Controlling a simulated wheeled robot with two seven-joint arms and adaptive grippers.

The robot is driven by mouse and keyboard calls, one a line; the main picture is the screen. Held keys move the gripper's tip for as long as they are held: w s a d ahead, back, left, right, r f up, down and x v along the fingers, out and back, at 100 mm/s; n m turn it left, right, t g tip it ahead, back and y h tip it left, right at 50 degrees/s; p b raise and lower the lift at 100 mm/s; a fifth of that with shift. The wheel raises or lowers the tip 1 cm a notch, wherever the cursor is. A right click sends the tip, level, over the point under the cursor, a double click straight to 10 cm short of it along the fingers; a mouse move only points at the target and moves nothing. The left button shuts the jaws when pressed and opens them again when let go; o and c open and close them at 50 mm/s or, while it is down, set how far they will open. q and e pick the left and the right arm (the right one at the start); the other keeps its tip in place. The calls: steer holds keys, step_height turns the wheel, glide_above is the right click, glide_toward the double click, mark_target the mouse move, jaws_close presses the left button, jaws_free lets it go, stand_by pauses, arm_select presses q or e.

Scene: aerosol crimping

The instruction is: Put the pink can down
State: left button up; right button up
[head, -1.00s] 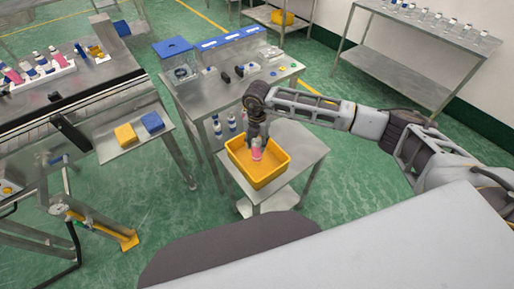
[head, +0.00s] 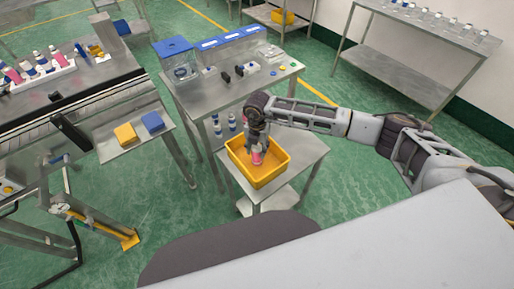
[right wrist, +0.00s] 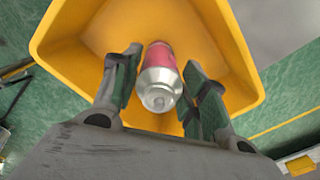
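The pink can (head: 257,158) is inside the yellow bin (head: 268,182) on the small metal table. In the right wrist view the can (right wrist: 161,62) shows its silver domed end toward the camera, with its pink body reaching away toward the bin floor. My right gripper (head: 257,149) points down into the bin. In the right wrist view its two fingers (right wrist: 163,85) stand on either side of the can, with a narrow gap visible on each side, so it looks open around it. Whether the can's far end touches the bin floor is hidden. My left gripper is not in view.
The bin's yellow walls (right wrist: 78,22) surround the fingers closely. Behind stands a metal workbench (head: 205,98) with a blue-lidded box (head: 176,50) and small parts. A conveyor table with bottles is at the left. Bare table top (head: 305,150) lies right of the bin.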

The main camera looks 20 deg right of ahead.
steer(key=shift+o, duration=1.1)
steer(key=shift+r, duration=0.15)
step_height(320, 180, up, 12)
steer(key=shift+b, duration=0.9)
